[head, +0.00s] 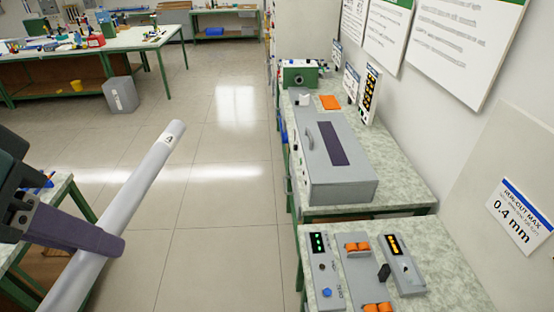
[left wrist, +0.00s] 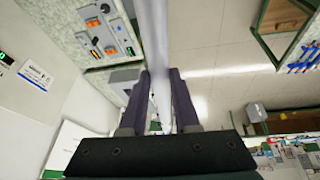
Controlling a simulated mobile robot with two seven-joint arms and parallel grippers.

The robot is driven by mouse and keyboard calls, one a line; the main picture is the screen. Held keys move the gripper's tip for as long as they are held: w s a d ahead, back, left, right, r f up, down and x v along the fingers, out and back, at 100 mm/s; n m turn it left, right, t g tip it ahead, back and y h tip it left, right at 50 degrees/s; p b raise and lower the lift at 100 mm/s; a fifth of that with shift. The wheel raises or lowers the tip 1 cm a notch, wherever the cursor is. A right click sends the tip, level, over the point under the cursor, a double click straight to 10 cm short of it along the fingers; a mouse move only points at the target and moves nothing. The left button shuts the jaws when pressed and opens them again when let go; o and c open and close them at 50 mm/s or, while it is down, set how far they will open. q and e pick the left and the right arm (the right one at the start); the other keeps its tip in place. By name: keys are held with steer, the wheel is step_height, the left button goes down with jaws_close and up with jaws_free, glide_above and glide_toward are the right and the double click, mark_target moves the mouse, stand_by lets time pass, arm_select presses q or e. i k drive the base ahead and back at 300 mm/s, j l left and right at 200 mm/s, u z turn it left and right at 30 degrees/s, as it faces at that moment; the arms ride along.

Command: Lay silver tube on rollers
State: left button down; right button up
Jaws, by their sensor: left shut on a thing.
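The silver tube (head: 133,193) is long and smooth, with a label near its upper end. My left gripper (head: 105,243) is shut on the silver tube and holds it tilted in the air, left of the benches. In the left wrist view the tube (left wrist: 153,30) runs up between the two purple fingers (left wrist: 157,100). The orange rollers sit in two pairs on a grey fixture on the near right bench, a far pair (head: 357,247) and a near pair (head: 378,307), the latter cut by the frame's bottom edge. The rollers hold nothing. My right gripper is not in view.
The near bench (head: 446,262) also bears a control box with green lights (head: 321,262) and one with amber lights (head: 402,262). A long grey lidded machine (head: 335,150) stands on the bench behind. Open floor (head: 215,220) lies between tube and benches.

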mark_target(368, 276)
steer(key=i, duration=1.9)
steer(key=i+z, duration=0.35)
steer(key=i+j+z, duration=0.3)
steer(key=i, duration=0.15)
steer(key=i+j+z, duration=0.2)
steer(key=i+z, duration=0.15)
steer(key=z, duration=4.65)
